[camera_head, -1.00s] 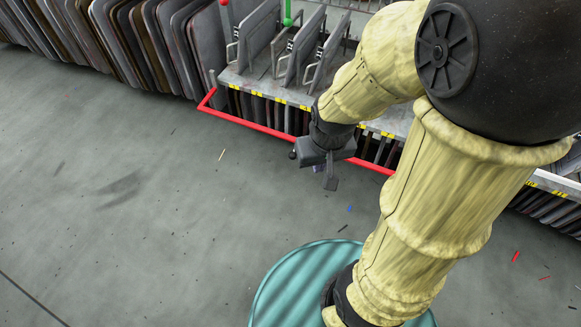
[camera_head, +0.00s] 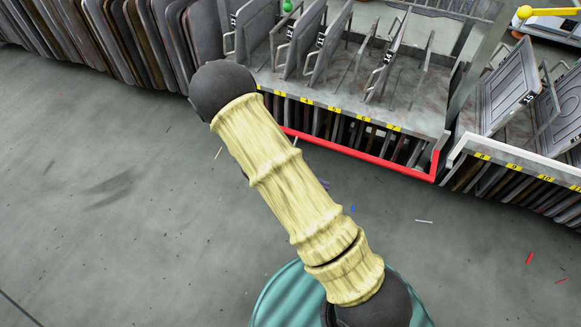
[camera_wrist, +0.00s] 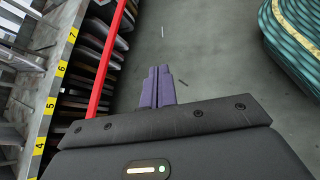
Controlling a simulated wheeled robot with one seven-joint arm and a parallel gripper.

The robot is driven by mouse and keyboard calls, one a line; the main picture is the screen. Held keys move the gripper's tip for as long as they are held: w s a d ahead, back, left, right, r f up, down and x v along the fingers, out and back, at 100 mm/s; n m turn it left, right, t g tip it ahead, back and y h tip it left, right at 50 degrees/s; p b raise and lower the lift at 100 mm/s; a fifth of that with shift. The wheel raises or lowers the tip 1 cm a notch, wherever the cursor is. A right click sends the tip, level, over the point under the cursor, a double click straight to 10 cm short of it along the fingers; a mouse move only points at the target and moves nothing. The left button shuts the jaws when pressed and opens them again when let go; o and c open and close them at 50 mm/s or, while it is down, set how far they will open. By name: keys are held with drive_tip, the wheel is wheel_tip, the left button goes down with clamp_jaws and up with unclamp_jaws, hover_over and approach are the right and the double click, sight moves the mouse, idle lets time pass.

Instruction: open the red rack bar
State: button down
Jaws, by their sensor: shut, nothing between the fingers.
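The red rack bar (camera_head: 365,155) runs low along the front of the rack (camera_head: 420,110), and its right end turns back at a corner. My arm hides its left part in the head view. In the wrist view the bar (camera_wrist: 105,65) runs up the picture to the left of my gripper (camera_wrist: 158,85). My gripper's purple fingers are together and empty, with floor behind them. They are apart from the bar in that picture; the depth between them is unclear. In the head view the gripper is mostly hidden behind my arm.
Grey plates stand upright on the rack, with numbered yellow labels along its edge. A second rack with a white edge (camera_head: 520,165) stands to the right. A green ball (camera_head: 288,6) and a yellow handle (camera_head: 550,12) show at the top. Open floor (camera_head: 110,200) lies in front.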

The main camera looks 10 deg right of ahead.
drive_tip(key=w+a+f+n+t+b, duration=0.3)
drive_tip(key=w+a+f+n+t, duration=0.1)
drive_tip(key=f+n+t, duration=0.5)
drive_tip(key=w+a+f+n+t+b, duration=0.3)
drive_tip(key=w+a+f+n+t, duration=0.2)
drive_tip(key=w+f+n+t, duration=0.2)
wheel_tip(320, 180, down, 4)
drive_tip(key=n+t, duration=0.1)
drive_tip(key=n, duration=0.1)
drive_tip(key=shift+a+n+t+y, duration=0.15)
drive_tip(key=shift+n+t+y, duration=0.15)
drive_tip(key=shift+t+y, duration=0.1)
drive_tip(key=shift+r, duration=0.1)
drive_tip(key=w+d+r+b, duration=0.2)
drive_tip(key=w+d+r, duration=0.3)
drive_tip(key=w, duration=0.4)
drive_tip(key=shift+r, duration=0.15)
